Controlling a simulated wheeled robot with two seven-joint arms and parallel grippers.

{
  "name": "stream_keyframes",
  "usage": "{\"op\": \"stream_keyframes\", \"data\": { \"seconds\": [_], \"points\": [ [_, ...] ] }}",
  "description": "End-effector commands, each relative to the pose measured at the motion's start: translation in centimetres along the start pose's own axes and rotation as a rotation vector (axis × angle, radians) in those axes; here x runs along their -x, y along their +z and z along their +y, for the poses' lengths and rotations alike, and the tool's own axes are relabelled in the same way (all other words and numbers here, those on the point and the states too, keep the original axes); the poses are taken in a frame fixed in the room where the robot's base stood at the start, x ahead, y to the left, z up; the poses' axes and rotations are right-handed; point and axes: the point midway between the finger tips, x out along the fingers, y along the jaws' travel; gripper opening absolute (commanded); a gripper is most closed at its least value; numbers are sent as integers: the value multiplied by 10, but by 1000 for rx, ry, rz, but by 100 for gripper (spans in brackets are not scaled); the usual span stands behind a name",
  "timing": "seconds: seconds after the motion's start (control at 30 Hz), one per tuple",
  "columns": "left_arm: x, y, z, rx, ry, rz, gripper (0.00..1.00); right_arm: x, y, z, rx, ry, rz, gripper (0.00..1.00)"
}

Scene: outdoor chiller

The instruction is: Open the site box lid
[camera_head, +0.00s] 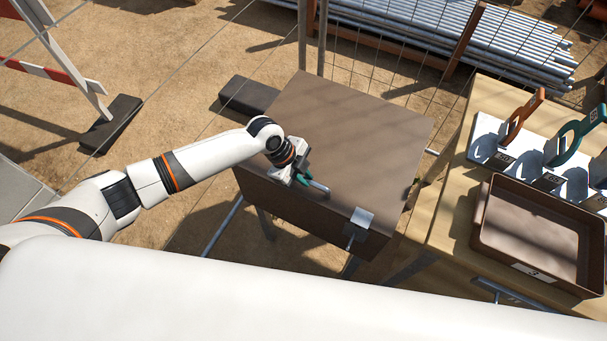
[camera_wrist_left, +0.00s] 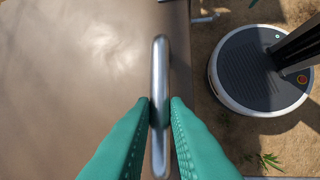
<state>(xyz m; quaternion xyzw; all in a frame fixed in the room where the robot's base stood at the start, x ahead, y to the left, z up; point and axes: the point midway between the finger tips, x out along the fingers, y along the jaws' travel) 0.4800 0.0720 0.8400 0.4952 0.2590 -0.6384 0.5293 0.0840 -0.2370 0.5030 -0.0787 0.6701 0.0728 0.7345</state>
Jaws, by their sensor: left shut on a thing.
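The site box (camera_head: 290,208) is a brown box on legs in the middle of the head view. Its flat brown lid (camera_head: 350,125) lies level on top and looks closed. My left gripper (camera_head: 306,180) is at the lid's near edge, with its green fingers shut on a silvery bar handle (camera_head: 320,188). In the left wrist view the bar handle (camera_wrist_left: 160,70) stands between the two green fingers (camera_wrist_left: 160,112), with the brown lid (camera_wrist_left: 75,60) to its left. A light metal hasp (camera_head: 361,219) sits at the box's near edge, to the right. My right gripper is out of view.
A wooden bench (camera_head: 440,215) stands to the right, holding a brown tray (camera_head: 545,272) and a white rack (camera_head: 486,150) with coloured tools. Wire fencing (camera_head: 400,75) and stacked pipes (camera_head: 420,25) are behind. A striped barrier (camera_head: 60,75) stands at left.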

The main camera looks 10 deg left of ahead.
Motion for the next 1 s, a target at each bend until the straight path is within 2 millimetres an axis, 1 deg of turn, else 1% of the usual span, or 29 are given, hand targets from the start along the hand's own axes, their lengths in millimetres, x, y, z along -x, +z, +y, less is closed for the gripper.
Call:
{"op": "stream_keyframes", "data": {
  "seconds": [0.17, 0.27, 0.37, 0.53, 0.57, 0.7, 0.9, 1.0],
  "points": [
    [16, 6, 8, 10, -25, 0, 0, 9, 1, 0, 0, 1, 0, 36],
    [34, 14, 16, 26, -61, 0, 0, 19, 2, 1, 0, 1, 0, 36],
    [57, 23, 29, 49, -115, 0, 0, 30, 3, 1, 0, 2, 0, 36],
    [98, 42, 57, 96, -230, -3, 0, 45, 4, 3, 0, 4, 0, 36],
    [105, 44, 61, 94, -225, -2, 0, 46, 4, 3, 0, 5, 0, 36],
    [134, 56, 89, 92, -219, -2, 0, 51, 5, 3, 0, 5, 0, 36],
    [164, 68, 125, 93, -217, -3, 0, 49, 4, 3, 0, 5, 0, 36],
    [174, 72, 139, 94, -216, -3, 0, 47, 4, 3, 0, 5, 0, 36]
  ]
}}
